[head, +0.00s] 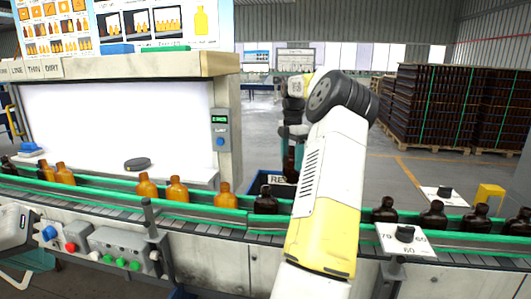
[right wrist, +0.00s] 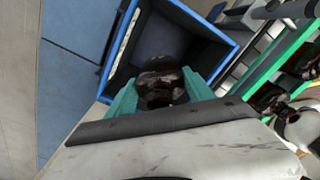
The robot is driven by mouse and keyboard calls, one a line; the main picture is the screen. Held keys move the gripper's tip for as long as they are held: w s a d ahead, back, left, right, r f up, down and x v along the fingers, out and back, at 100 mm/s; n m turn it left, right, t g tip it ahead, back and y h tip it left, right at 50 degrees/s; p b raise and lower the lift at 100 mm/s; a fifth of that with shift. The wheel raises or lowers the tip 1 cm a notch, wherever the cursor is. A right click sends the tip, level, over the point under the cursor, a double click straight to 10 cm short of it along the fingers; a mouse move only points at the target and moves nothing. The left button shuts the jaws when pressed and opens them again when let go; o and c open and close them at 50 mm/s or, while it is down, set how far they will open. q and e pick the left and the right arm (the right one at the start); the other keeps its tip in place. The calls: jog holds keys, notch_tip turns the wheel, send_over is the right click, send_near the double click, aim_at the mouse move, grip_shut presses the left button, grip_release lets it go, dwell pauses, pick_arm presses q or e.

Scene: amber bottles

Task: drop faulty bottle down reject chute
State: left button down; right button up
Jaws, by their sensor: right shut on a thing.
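My right gripper (head: 291,132) reaches over the conveyor, with its teal fingers pointing down. It is shut on a dark brown bottle (right wrist: 160,82), which shows between the two fingers (right wrist: 162,94) in the right wrist view. In the head view the held bottle (head: 290,166) hangs above a dark blue reject bin (head: 262,180), partly hidden by my arm. In the right wrist view the bin's blue rim (right wrist: 208,27) surrounds a dark opening beyond the bottle.
A conveyor with green rails (head: 110,189) crosses the front, carrying several amber bottles (head: 177,190) and darker bottles (head: 433,215). A lit inspection booth (head: 115,125) stands behind it at left. Crates on pallets (head: 440,105) stand at back right. The floor beyond is open.

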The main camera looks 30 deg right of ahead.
aim_at(292, 146)
jog(key=shift+f, duration=1.7)
jog(key=o, duration=1.6)
jog(key=shift+r, duration=3.95)
